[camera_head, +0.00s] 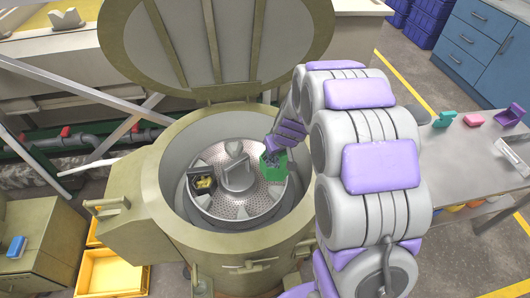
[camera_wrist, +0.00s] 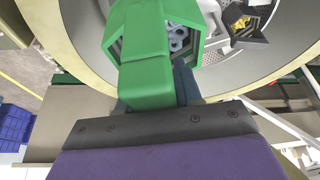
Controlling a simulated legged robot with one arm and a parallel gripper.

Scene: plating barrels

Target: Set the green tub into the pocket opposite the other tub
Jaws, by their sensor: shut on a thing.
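The green tub (camera_head: 273,166) is in my gripper (camera_head: 284,143), which is shut on it, inside the right part of the open drum. In the wrist view the green tub (camera_wrist: 138,45) fills the upper middle and holds grey-blue round parts. The other tub (camera_head: 202,184) is dark with yellow pieces and sits at the left of the perforated rotor (camera_head: 236,207). It also shows in the wrist view (camera_wrist: 250,25) at the upper right. The pocket under the green tub is hidden by the tub, so I cannot tell whether the tub touches it.
The drum's lid (camera_head: 215,45) stands open behind. The drum wall (camera_head: 178,150) rings the rotor. A yellow crate (camera_head: 112,273) is on the floor.

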